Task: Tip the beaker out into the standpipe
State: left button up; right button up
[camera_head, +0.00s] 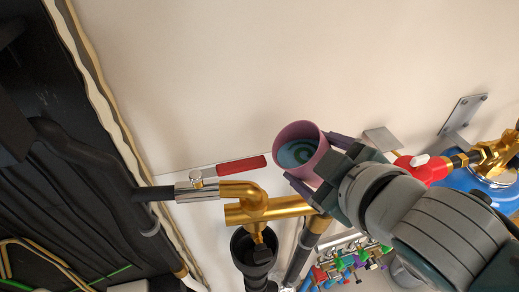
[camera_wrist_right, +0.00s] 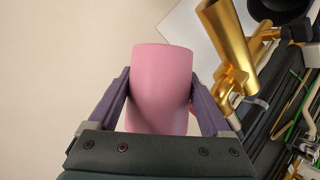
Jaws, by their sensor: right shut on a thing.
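A pink beaker (camera_head: 300,146) with blue-green contents at its bottom is held in the head view, its open mouth facing the camera. My right gripper (camera_head: 310,163) is shut on it, one finger on each side. In the right wrist view the beaker (camera_wrist_right: 161,88) sits between the purple fingers of the gripper (camera_wrist_right: 161,95). A gold pipe (camera_head: 285,207) lies just below the beaker in the head picture; it also shows in the wrist view (camera_wrist_right: 228,35). A black open-topped pipe (camera_head: 240,243) stands below it. I cannot tell which is the standpipe. My left gripper is not in view.
A red-handled valve (camera_head: 240,166) lies left of the beaker. Another red valve (camera_head: 422,168) with brass fittings is at the right, behind my arm. Small coloured valves (camera_head: 347,263) are at the bottom. Dark pipes and cables fill the left. The pale wall above is clear.

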aim_at(299, 127)
jog(key=shift+a+r+n+t+h, duration=0.2)
jog(key=shift+r+n+t+h, duration=0.1)
jog(key=shift+r+n+h, duration=0.2)
dwell(0.8)
jog(key=shift+s+a+r+n+t+h, duration=0.1)
jog(key=shift+r+n+t+h, duration=0.6)
jog(key=shift+r+n+h, duration=0.65)
dwell(2.5)
jog(key=shift+s+a+r+n+t+h, duration=0.2)
jog(key=shift+a+n+h, duration=0.1)
jog(key=shift+a+n, duration=0.1)
jog(key=shift+s+a+r+n+t+h, duration=0.1)
jog(key=shift+a+r+n+h, duration=0.05)
jog(key=shift+a+n+h, duration=0.15)
dwell(0.8)
jog(key=shift+a+r+n+t+b, duration=0.2)
jog(key=shift+r+n+t+b, duration=0.15)
jog(key=shift+n, duration=0.1)
dwell(0.7)
